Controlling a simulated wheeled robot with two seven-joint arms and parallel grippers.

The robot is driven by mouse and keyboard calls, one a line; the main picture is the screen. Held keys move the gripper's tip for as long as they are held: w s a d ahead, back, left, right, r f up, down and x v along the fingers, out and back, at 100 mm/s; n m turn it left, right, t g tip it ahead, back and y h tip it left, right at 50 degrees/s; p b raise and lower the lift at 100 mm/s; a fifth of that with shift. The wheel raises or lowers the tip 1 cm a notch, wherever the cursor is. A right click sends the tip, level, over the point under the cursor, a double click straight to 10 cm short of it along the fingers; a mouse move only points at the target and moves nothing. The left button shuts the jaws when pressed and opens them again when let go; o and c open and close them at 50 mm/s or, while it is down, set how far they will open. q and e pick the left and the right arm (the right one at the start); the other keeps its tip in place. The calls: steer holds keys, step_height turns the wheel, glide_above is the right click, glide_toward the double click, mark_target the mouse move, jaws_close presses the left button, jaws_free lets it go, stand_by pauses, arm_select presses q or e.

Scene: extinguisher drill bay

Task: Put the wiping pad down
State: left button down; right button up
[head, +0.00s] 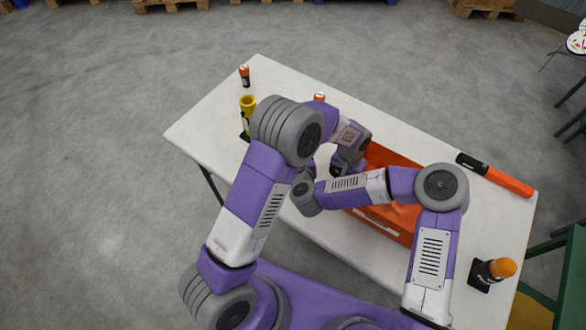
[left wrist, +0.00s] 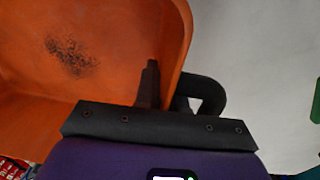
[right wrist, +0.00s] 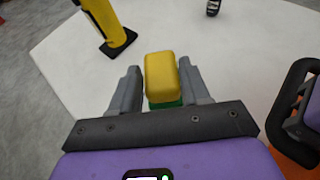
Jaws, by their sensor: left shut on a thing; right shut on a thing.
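The wiping pad (right wrist: 161,78), yellow on top and green below, sits between the fingers of my right gripper (right wrist: 160,88) in the right wrist view. That gripper is shut on the pad above the white table (right wrist: 75,60); whether the pad touches the table I cannot tell. In the head view the pad and right fingertips are hidden behind my arms. The handle also shows at the right of the right wrist view (right wrist: 292,80).
A yellow object on a black base (right wrist: 105,22) stands beyond the pad. An orange-topped item (head: 244,75) stands at the far left corner. An orange and black baton (head: 497,176) and an orange-topped piece (head: 500,268) are at the right. Bare table lies left of the pad.

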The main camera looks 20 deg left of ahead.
step_height(320, 180, down, 8)
steer(key=shift+r, duration=0.1)
stand_by(0.4)
steer(key=o, duration=1.1)
steer(key=shift+c, duration=0.2)
steer(key=shift+s+r, duration=0.1)
steer(key=shift+s, duration=0.05)
steer(key=v, duration=1.1)
steer(key=shift+s+d, duration=0.25)
steer(key=shift+r, duration=0.1)
